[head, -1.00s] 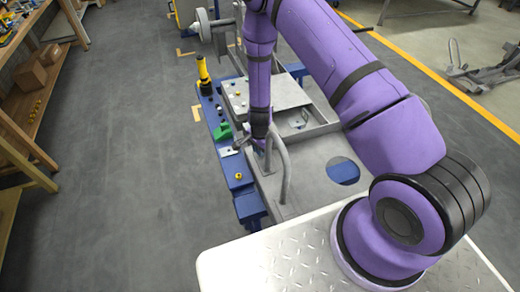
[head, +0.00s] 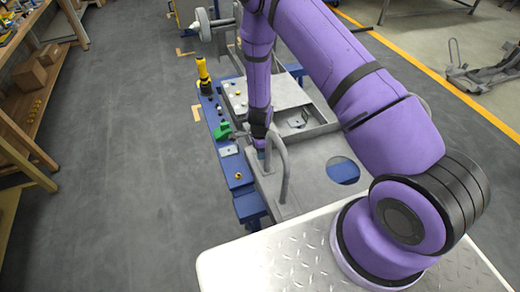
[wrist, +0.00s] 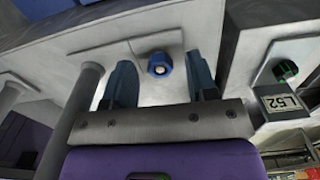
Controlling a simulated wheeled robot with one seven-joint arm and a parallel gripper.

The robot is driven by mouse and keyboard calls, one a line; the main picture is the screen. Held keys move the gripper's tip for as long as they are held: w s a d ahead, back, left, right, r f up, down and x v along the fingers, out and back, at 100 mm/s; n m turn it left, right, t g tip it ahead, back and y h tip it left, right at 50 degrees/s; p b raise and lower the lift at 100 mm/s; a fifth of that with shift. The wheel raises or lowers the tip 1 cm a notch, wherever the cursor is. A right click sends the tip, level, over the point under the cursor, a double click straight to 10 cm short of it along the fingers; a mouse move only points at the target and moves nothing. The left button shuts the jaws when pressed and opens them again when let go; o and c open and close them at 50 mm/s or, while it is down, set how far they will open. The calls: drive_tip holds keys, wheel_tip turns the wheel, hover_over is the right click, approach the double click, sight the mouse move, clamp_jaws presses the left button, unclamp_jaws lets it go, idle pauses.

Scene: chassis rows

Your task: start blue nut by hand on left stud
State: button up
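A blue nut (wrist: 160,64) shows in the wrist view, with a pale round stud tip in its centre, against a light grey metal plate (wrist: 205,30). My gripper (wrist: 161,78) is open, with one dark finger on each side of the nut and a visible gap on both sides. The nut appears to be around the stud; how far it is threaded I cannot tell. In the head view my gripper (head: 262,146) is down by the grey chassis, mostly hidden by the arm and a bent tube; the nut is not visible there.
A green nut (wrist: 285,70) and an L52 label (wrist: 284,103) are to the right in the wrist view. A grey bent tube (head: 284,170) stands close by my gripper. A yellow-black tool (head: 203,75) and green block (head: 222,131) sit on the blue rail (head: 243,188).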

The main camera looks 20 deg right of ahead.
wheel_tip(320, 180, up, 11)
idle(0.7)
idle(0.4)
drive_tip(key=s+r+n+t+y, duration=0.1)
drive_tip(key=s+r+n, duration=0.25)
drive_tip(key=r, duration=1.25)
drive_tip(key=s+r+n+t+y, duration=0.15)
drive_tip(key=r+n, duration=0.35)
drive_tip(key=r, duration=1)
drive_tip(key=s+d+r+n+t, duration=0.1)
drive_tip(key=s+d+r+n, duration=0.1)
drive_tip(key=s+r, duration=0.3)
drive_tip(key=s+d+r+n+h, duration=0.1)
drive_tip(key=s+r+n, duration=0.3)
drive_tip(key=s, duration=0.7)
drive_tip(key=s+d+r+n+t+h, duration=0.1)
drive_tip(key=s+d+r+n, duration=0.3)
drive_tip(key=s+r, duration=0.3)
drive_tip(key=shift+s+t, duration=0.35)
drive_tip(key=shift+s, duration=0.3)
